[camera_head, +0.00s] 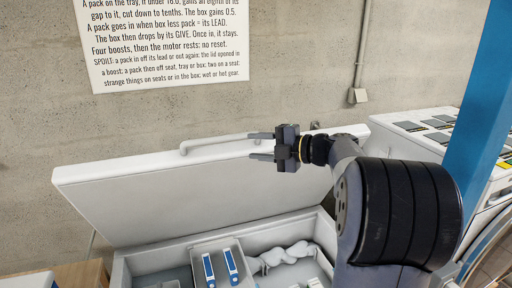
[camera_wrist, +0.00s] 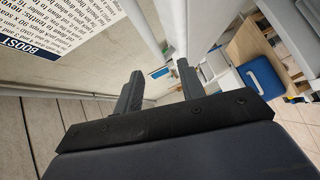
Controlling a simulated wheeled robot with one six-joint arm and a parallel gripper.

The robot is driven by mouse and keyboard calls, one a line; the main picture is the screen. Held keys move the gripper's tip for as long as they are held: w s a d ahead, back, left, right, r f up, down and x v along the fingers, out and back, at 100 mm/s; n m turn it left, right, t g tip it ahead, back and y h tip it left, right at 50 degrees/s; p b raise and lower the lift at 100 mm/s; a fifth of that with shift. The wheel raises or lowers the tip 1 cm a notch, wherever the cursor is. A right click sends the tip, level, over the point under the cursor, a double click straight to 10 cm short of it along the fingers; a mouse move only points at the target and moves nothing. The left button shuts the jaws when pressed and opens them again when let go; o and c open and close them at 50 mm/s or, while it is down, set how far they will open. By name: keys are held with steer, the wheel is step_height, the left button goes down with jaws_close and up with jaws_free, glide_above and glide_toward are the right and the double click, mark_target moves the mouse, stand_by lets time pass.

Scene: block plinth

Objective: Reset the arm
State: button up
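My gripper (camera_head: 256,146) is in front of the raised white lid, near its top edge. Its two dark fingers point left and are spread apart, with nothing seen held between them. The fingers also stand apart in the wrist view (camera_wrist: 160,80). The lid (camera_head: 150,195) of the white chest stands open, tilted back towards the wall. Its pale handle (camera_head: 215,143) runs along the top edge and passes close to the upper finger in the picture; I cannot tell whether they touch. My arm reaches in from the lower right.
Below the lid, the open chest holds a grey tray (camera_head: 227,247) with two blue-and-white packs (camera_head: 231,262) and pale lumpy bags (camera_head: 287,256). A blue post (camera_head: 480,110) and a white unit (camera_head: 415,133) stand at right. A text sign (camera_head: 165,40) hangs on the wall.

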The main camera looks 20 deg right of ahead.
mark_target(224, 146)
steer(key=p+x, duration=0.3)
steer(key=x, duration=0.7)
steer(key=shift+w+a, duration=0.25)
steer(key=shift+w, duration=0.1)
steer(key=shift+f, duration=0.1)
steer(key=shift+s, duration=0.25)
